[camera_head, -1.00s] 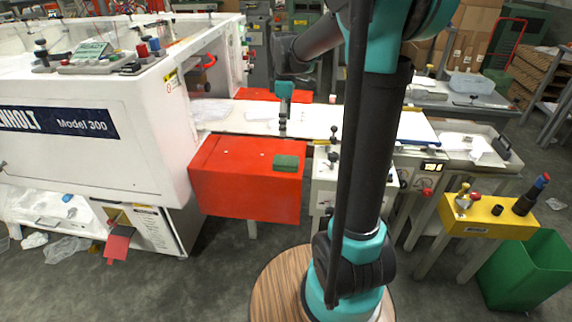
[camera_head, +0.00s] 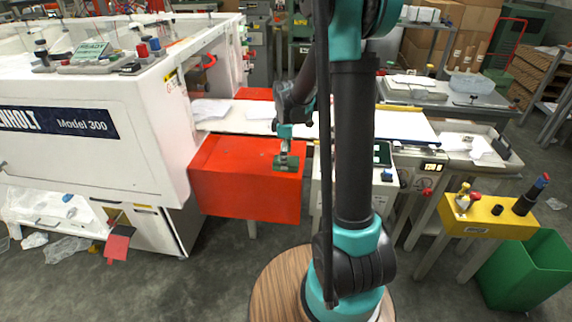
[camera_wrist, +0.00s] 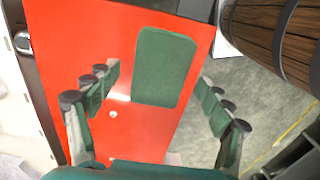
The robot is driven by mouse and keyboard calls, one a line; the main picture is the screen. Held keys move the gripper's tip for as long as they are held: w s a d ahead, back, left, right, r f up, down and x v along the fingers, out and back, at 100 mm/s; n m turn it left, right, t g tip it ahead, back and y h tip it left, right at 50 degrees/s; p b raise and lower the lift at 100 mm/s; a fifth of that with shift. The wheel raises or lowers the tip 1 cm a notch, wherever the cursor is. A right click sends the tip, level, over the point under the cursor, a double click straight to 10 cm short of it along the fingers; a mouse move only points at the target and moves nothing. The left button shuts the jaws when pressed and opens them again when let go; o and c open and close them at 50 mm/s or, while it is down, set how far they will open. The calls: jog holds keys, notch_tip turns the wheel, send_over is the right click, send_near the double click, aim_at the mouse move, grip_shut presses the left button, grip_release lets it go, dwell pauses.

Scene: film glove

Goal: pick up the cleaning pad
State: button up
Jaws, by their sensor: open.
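The cleaning pad is a flat dark green rectangle (camera_head: 287,165) lying on the red box top near its right edge. In the wrist view the pad (camera_wrist: 164,67) lies ahead of and between the open fingers. My gripper (camera_head: 284,152) is over the pad in the head view and hides part of it. My gripper (camera_wrist: 158,84) is open with nothing between its fingers in the wrist view. I cannot tell how high it is above the pad.
The red box (camera_head: 235,160) stands beside a large white machine (camera_head: 90,130) on its left. A white work surface (camera_head: 235,118) lies behind it. A yellow block (camera_head: 485,215) and a green bin (camera_head: 530,270) stand at the right. A striped wooden round (camera_wrist: 275,35) shows in the wrist view.

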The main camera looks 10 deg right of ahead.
jog(key=shift+f, duration=0.9)
jog(key=c, duration=0.9)
jog(key=shift+o, duration=0.2)
jog(key=shift+r, duration=0.15)
notch_tip(320, 180, up, 20)
